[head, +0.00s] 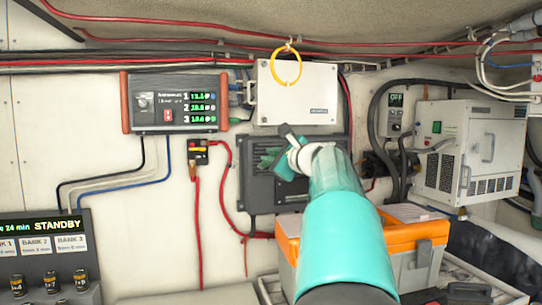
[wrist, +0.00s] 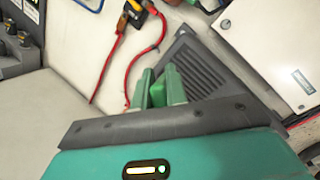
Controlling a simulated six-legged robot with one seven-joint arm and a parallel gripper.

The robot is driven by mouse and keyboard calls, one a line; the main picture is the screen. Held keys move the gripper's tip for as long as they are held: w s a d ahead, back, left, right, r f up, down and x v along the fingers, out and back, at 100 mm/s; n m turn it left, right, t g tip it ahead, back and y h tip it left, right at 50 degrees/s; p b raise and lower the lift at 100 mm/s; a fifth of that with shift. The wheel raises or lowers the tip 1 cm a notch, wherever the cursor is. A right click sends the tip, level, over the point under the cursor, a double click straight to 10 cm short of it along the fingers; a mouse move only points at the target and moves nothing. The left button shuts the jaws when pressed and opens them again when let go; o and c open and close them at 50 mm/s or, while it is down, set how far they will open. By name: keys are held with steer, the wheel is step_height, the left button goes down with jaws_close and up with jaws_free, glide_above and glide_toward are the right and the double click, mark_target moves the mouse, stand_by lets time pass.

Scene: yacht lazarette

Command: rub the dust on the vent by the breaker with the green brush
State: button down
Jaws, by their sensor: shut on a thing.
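The vent is a dark grey louvred unit (head: 257,190) on the back wall, right of the small black breaker (head: 196,152) with its red cables. In the wrist view the vent (wrist: 192,58) lies just beyond my fingertips, and the breaker (wrist: 133,10) is up to the left. My gripper (head: 284,157) is in front of the vent's upper part. In the wrist view my gripper (wrist: 160,86) is shut on a green piece, the brush (wrist: 158,95). The brush's far end is hidden, and I cannot tell whether it touches the vent. Dust cannot be made out.
A white box (head: 297,95) with a yellow ring (head: 286,68) hangs above the vent. A display panel (head: 175,102) is at upper left. An orange-and-grey toolbox (head: 410,235) stands below my arm. A white slatted unit (head: 470,150) is at right. Red cables loop beside the vent.

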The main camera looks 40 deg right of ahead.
steer(key=shift+s+a, duration=0.35)
steer(key=shift+s, duration=0.3)
steer(key=shift+s+a, duration=0.3)
steer(key=shift+s, duration=0.4)
steer(key=shift+s+a, duration=0.35)
steer(key=shift+s, duration=0.3)
steer(key=shift+s+a, duration=0.35)
steer(key=shift+s, duration=0.3)
steer(key=shift+s+a, duration=0.35)
steer(key=shift+s, duration=0.25)
steer(key=shift+s+d, duration=0.1)
